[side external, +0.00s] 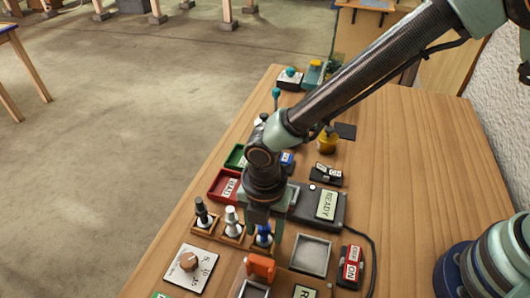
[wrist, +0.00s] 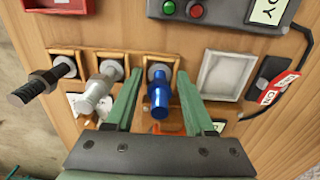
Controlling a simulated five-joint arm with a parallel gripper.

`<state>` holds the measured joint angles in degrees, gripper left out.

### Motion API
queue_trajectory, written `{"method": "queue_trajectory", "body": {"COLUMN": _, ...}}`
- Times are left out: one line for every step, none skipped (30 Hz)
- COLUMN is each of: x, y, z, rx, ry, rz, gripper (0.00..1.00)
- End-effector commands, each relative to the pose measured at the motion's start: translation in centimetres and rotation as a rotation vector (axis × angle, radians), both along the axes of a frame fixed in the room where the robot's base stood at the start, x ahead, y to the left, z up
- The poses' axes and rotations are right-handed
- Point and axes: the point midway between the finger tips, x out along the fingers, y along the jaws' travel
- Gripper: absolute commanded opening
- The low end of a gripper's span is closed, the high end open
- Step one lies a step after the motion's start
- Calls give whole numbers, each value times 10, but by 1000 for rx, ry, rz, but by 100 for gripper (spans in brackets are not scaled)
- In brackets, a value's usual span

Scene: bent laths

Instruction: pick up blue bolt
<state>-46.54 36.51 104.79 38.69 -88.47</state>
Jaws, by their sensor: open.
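The blue bolt (wrist: 160,98) stands in a square wooden holder on the table. In the side external view the blue bolt (side external: 264,238) shows only in part behind my gripper's fingers. My gripper (side external: 264,222) points down over that holder. In the wrist view my gripper (wrist: 158,78) is open, with one green finger on each side of the blue bolt; I cannot tell whether either finger touches it. A black bolt (wrist: 40,86) and a silver bolt (wrist: 98,90) stand in their own holders to the left.
A grey square tray (side external: 311,254) lies to the right of the blue bolt. A grey box labelled READY (side external: 320,205) stands behind, with a cable running right. A red tray (side external: 224,186), a dial panel (side external: 190,268) and an orange block (side external: 261,266) are close by.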

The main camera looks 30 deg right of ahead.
Motion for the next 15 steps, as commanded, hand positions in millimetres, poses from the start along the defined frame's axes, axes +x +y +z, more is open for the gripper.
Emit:
{"method": "queue_trajectory", "body": {"x": 0, "y": 0, "z": 0, "rx": 0, "ry": 0, "rz": 0, "gripper": 54}}
{"method": "queue_trajectory", "body": {"x": 0, "y": 0, "z": 0, "rx": 0, "ry": 0, "rz": 0, "gripper": 50}}
{"method": "queue_trajectory", "body": {"x": 0, "y": 0, "z": 0, "rx": 0, "ry": 0, "rz": 0, "gripper": 35}}
{"method": "queue_trajectory", "body": {"x": 0, "y": 0, "z": 0, "rx": 0, "ry": 0, "rz": 0, "gripper": 23}}
{"method": "queue_trajectory", "body": {"x": 0, "y": 0, "z": 0, "rx": 0, "ry": 0, "rz": 0, "gripper": 12}}
{"method": "queue_trajectory", "body": {"x": 0, "y": 0, "z": 0, "rx": 0, "ry": 0, "rz": 0, "gripper": 0}}
{"method": "queue_trajectory", "body": {"x": 0, "y": 0, "z": 0, "rx": 0, "ry": 0, "rz": 0, "gripper": 0}}
{"method": "queue_trajectory", "body": {"x": 0, "y": 0, "z": 1, "rx": 0, "ry": 0, "rz": 0, "gripper": 0}}
{"method": "queue_trajectory", "body": {"x": 0, "y": 0, "z": 1, "rx": 0, "ry": 0, "rz": 0, "gripper": 0}}
{"method": "queue_trajectory", "body": {"x": 0, "y": 0, "z": 1, "rx": 1, "ry": -1, "rz": 0, "gripper": 0}}
{"method": "queue_trajectory", "body": {"x": 0, "y": 0, "z": 1, "rx": 1, "ry": -1, "rz": 0, "gripper": 0}}
{"method": "queue_trajectory", "body": {"x": 0, "y": 0, "z": 1, "rx": 1, "ry": -1, "rz": 0, "gripper": 0}}
{"method": "queue_trajectory", "body": {"x": 0, "y": 0, "z": 1, "rx": 1, "ry": -1, "rz": 0, "gripper": 0}}
{"method": "queue_trajectory", "body": {"x": 0, "y": 0, "z": 1, "rx": 1, "ry": -1, "rz": 0, "gripper": 0}}
{"method": "queue_trajectory", "body": {"x": 0, "y": 0, "z": 1, "rx": 1, "ry": -1, "rz": 0, "gripper": 0}}
